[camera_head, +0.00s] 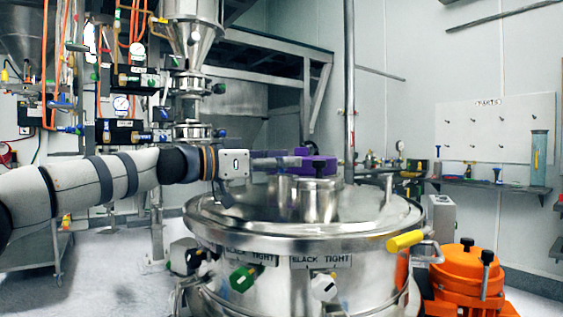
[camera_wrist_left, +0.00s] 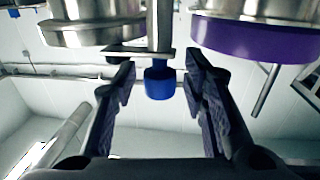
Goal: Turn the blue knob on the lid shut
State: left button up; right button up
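The blue knob (camera_wrist_left: 159,83) shows in the left wrist view, on a metal stem, between the two dark fingers of my left gripper (camera_wrist_left: 160,85). The fingers stand apart with a visible gap on each side of the knob, so the gripper is open and not touching it. In the head view my left gripper (camera_head: 282,163) reaches in from the left above the steel lid (camera_head: 375,213), beside a purple part (camera_head: 319,164). I cannot make out the blue knob on the lid in the head view. My right gripper is not in view.
Steel cylinders stand near the fingers in the left wrist view; one has a purple band (camera_wrist_left: 253,42). The vessel's side carries green, white and yellow handles (camera_head: 405,240). An orange machine (camera_head: 464,278) stands at right, and a steel hopper (camera_head: 193,40) behind.

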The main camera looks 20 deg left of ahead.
pick_arm(q)
grip_shut()
